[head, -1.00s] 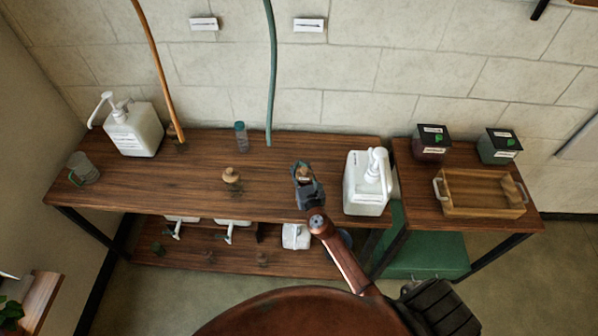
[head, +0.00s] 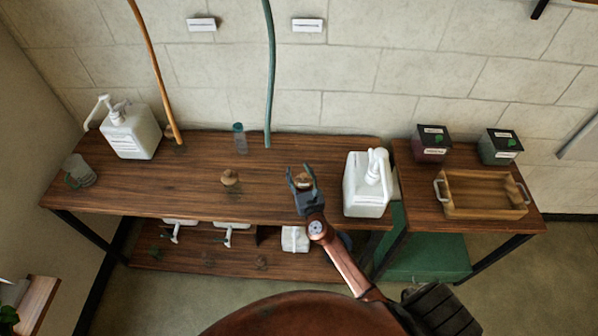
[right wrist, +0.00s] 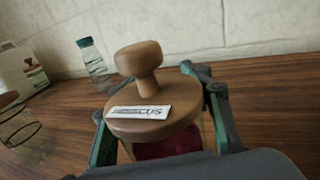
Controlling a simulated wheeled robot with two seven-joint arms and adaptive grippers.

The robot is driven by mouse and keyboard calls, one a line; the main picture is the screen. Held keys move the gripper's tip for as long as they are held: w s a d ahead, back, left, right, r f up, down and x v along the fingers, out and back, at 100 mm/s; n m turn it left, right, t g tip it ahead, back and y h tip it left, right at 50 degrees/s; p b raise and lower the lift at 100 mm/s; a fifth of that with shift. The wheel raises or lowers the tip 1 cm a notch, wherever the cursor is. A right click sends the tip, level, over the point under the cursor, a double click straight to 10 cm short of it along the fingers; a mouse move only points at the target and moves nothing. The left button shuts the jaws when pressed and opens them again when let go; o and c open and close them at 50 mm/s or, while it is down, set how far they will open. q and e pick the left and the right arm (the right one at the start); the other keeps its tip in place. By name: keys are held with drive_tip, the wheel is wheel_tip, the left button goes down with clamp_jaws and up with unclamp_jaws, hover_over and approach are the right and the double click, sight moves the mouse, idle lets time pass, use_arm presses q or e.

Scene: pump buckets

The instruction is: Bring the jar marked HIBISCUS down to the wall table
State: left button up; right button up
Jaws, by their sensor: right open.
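The jar marked HIBISCUS (right wrist: 155,118) has a round wooden lid with a knob and a white label of which "CUS" reads clearly. Dark red shows through its glass below the lid. My right gripper (right wrist: 163,112) is open, with one green-edged finger on each side of the jar; I cannot tell whether they touch it. In the head view the right gripper (head: 302,180) is over the front right part of the long wooden table (head: 190,195) along the wall, with the lid (head: 304,182) between its fingers. The jar's base is hidden. My left gripper is not in view.
A white pump bucket (head: 367,185) stands close right of the gripper. Another jar (head: 230,177) and a small bottle (head: 240,138) stand to its left. A second pump bucket (head: 130,132) is at the far left. The right table holds a wooden tray (head: 484,212) and two dark boxes.

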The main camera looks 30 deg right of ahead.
sight(304, 190)
drive_tip(key=shift+r, duration=0.15)
drive_tip(key=v, duration=1.2)
